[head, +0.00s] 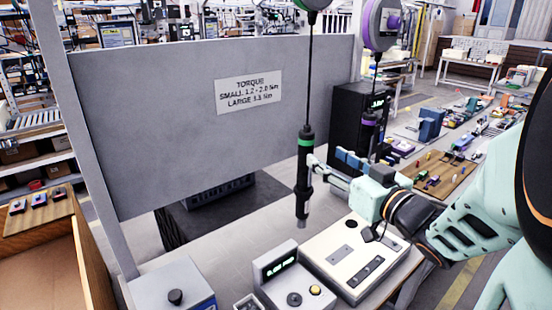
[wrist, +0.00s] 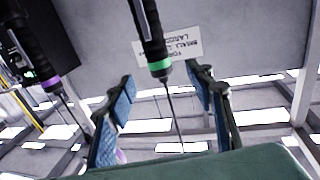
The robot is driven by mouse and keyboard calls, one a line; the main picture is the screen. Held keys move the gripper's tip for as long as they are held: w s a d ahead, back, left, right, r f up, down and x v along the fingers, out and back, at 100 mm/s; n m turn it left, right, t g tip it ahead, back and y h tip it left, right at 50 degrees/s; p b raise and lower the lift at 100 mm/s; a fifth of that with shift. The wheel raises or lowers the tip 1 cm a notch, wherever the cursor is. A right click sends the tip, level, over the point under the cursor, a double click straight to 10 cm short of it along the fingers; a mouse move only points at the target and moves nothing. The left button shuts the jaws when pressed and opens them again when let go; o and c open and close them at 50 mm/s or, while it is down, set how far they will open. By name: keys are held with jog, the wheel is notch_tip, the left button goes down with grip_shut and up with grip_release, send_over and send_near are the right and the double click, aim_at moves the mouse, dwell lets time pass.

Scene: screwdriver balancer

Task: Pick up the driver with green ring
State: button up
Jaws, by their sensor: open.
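The driver with the green ring (head: 304,175) is black and hangs upright from a cable in the middle of the head view. My gripper (head: 326,168) is open just to its right, close to its upper body below the green ring. In the wrist view, which shows the scene upside down, the driver (wrist: 144,30) and its green ring show between the tips of my open gripper (wrist: 158,76). The cable runs through the gap between the blue pads. I cannot tell whether a finger touches the driver. The driver with the purple ring (head: 370,125) hangs farther back; it also shows in the wrist view (wrist: 28,52).
A grey panel (head: 150,130) with a torque sign (head: 248,93) stands behind. A black box (head: 358,115) stands near the purple-ring driver. A grey display unit (head: 288,278) and a white box with slots (head: 355,258) sit on the bench below.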

aim_at(311, 145)
jog(key=x, duration=0.4)
jog(key=shift+w+a, duration=0.25)
jog(key=shift+w, duration=0.1)
jog(key=shift+d+p+x, duration=0.1)
jog(key=shift+p+x, duration=0.3)
jog(key=shift+x, duration=1)
jog(key=shift+d+p+x, duration=0.15)
jog(key=shift+p+x, duration=0.25)
jog(key=shift+x, duration=1)
jog(key=shift+c, duration=0.5)
grip_shut()
jog(key=shift+r, duration=0.15)
